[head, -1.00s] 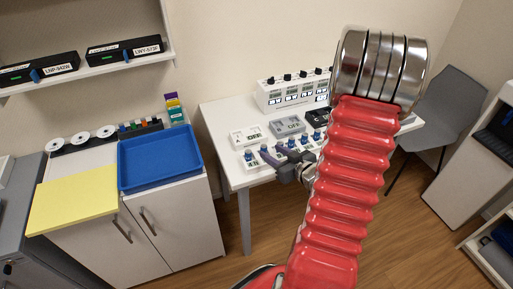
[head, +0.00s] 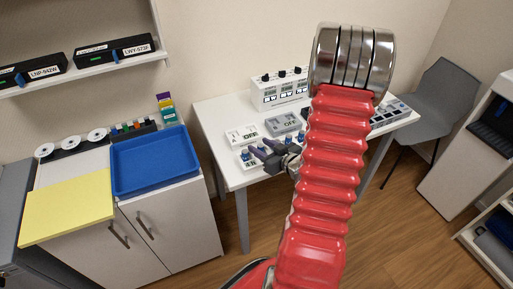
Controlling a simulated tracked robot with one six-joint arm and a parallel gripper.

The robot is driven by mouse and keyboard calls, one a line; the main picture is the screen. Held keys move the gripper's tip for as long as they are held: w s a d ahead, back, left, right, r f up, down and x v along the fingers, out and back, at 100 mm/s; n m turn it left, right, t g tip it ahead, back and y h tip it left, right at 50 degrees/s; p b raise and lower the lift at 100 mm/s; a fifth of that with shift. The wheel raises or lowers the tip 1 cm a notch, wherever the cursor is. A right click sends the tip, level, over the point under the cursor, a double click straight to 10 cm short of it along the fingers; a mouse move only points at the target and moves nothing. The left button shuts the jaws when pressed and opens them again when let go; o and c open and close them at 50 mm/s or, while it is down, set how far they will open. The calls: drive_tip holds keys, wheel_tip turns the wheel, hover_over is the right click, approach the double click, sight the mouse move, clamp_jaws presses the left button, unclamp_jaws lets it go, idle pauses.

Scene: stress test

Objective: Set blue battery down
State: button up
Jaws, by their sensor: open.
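My gripper (head: 261,150) is a dark grey claw at the front of the white table (head: 236,178), pointing left over a row of small blue-topped cylinders. Its jaws are open. One blue battery-like cylinder (head: 246,157) shows just left of the fingertips, upright at a white holder (head: 251,166). Another blue top (head: 272,144) shows behind the fingers, and more stand to the right, partly behind my arm. Whether a finger touches any of them is too small to tell. My red ribbed arm covers the middle of the table.
Grey and white switch boxes marked OFF (head: 285,124) and a white instrument with black knobs (head: 279,91) stand behind the gripper. Left, a cabinet carries an empty blue tray (head: 150,165) and a yellow sheet (head: 66,210). A grey chair (head: 438,100) stands right.

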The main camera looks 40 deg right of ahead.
drive_tip(key=shift+a, duration=0.1)
idle(0.4)
clamp_jaws()
idle(0.3)
